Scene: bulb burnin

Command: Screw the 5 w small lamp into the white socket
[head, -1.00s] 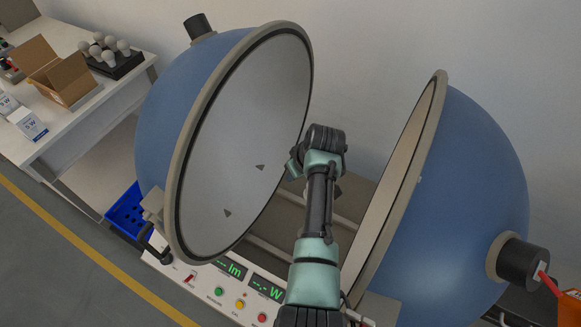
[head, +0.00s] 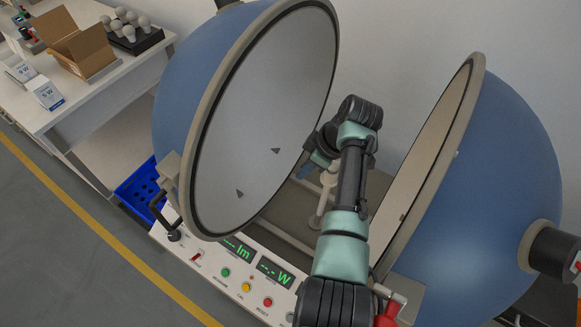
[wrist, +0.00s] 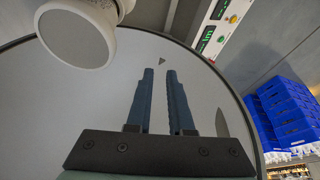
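My gripper (head: 305,171) is between the two open halves of the blue sphere. In the wrist view its two dark blue fingers (wrist: 160,72) stand apart with nothing between them. A white round fitting with a flat-looking grey face (wrist: 75,38) is beside the fingers at upper left, apart from them. It looks like a lamp head, but I cannot tell whether it sits in the white socket. In the head view a pale post (head: 322,200) stands between the halves, its top partly hidden by my arm. Several grey-white lamps (head: 130,18) stand in a black tray (head: 150,40).
The left hemisphere (head: 180,110) and right hemisphere (head: 520,160) flank my arm closely. A control panel (head: 215,255) with green displays runs along the front. A bench (head: 120,75) at left holds an open carton (head: 85,50) and a box marked 5 W (head: 47,93). A blue crate (head: 138,190) stands below.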

